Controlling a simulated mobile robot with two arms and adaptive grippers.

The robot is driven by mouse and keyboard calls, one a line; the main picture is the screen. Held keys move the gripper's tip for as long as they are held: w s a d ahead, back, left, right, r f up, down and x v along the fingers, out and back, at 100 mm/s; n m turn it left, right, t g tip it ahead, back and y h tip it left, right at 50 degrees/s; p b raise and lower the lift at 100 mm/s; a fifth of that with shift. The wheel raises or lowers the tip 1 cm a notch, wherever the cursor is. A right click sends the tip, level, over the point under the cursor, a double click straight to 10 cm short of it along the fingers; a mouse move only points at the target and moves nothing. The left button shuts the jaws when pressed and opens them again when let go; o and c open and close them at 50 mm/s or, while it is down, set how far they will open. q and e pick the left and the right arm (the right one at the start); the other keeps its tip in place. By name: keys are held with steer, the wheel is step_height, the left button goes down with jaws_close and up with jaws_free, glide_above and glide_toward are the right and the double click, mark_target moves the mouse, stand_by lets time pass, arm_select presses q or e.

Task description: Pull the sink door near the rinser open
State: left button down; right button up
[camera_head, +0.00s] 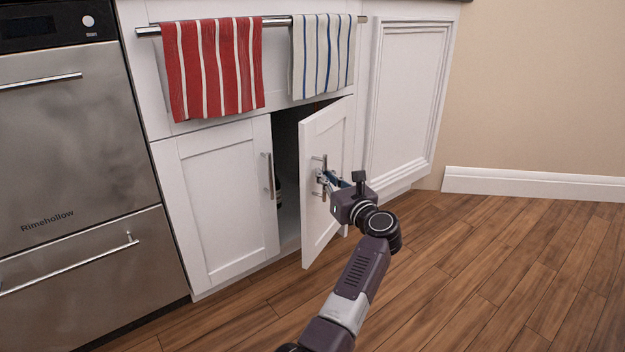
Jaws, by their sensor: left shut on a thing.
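The white sink door (317,232) on the right of the cabinet stands partly open, swung out toward me with its hinge side on the right. The arm reaches in from the bottom middle. The cabinet's dark inside shows through the gap, with a dark object partly hidden behind the left door. No rinser can be made out. My right gripper is not in view.
The left cabinet door (219,210) is shut. A red striped towel (212,68) and a white-and-blue striped towel (323,55) hang on a bar above the doors. A steel dishwasher (75,140) stands at the left. The wooden floor (500,270) at the right is clear.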

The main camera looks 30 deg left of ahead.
arm_select(q)
steer(key=shift+w+d+b, duration=0.2)
steer(key=shift+d+b, duration=0.1)
steer(key=shift+d, duration=0.6)
steer(key=shift+w+d+b, duration=0.2)
steer(key=shift+d+b, duration=0.1)
steer(key=shift+d, duration=0.6)
steer(key=c, duration=2.1)
jaws_free()
